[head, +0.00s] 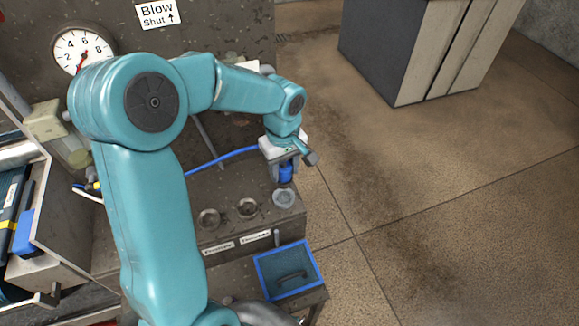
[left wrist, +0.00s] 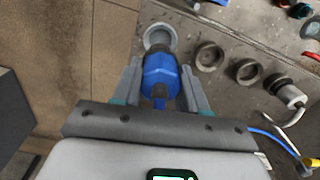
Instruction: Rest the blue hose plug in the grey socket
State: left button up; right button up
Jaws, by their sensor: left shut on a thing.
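The blue hose plug (head: 286,173) is held between the fingers of my left gripper (head: 288,165), over the right end of the bench ledge. The left wrist view shows the plug (left wrist: 160,76) between both fingers of the gripper (left wrist: 160,88). The grey socket (head: 284,198) is a light ring on the ledge, just below the plug in the head view. In the left wrist view, the plug's far end overlaps the near rim of the socket (left wrist: 158,32). A small gap seems to show between them in the head view. My right gripper is not in view.
Two darker ring sockets (head: 209,218) (head: 247,208) sit left of the grey one. A blue hose (head: 222,159) runs behind them. A blue-rimmed tray (head: 258,273) stands in front. A gauge (head: 83,50) is on the back panel. Open floor lies to the right.

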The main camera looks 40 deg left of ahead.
aim_at(284, 186)
pick_arm(q)
jog(key=shift+f+b, duration=1.3)
jog(key=shift+f, duration=0.75)
jog(key=shift+f, duration=0.2)
jog(key=shift+f+b, duration=0.2)
jog(key=shift+b, duration=0.3)
jog(key=shift+f+b, duration=1.1)
jog(key=shift+f, duration=0.1)
jog(key=o, duration=1.2)
jog(key=shift+o, duration=0.2)
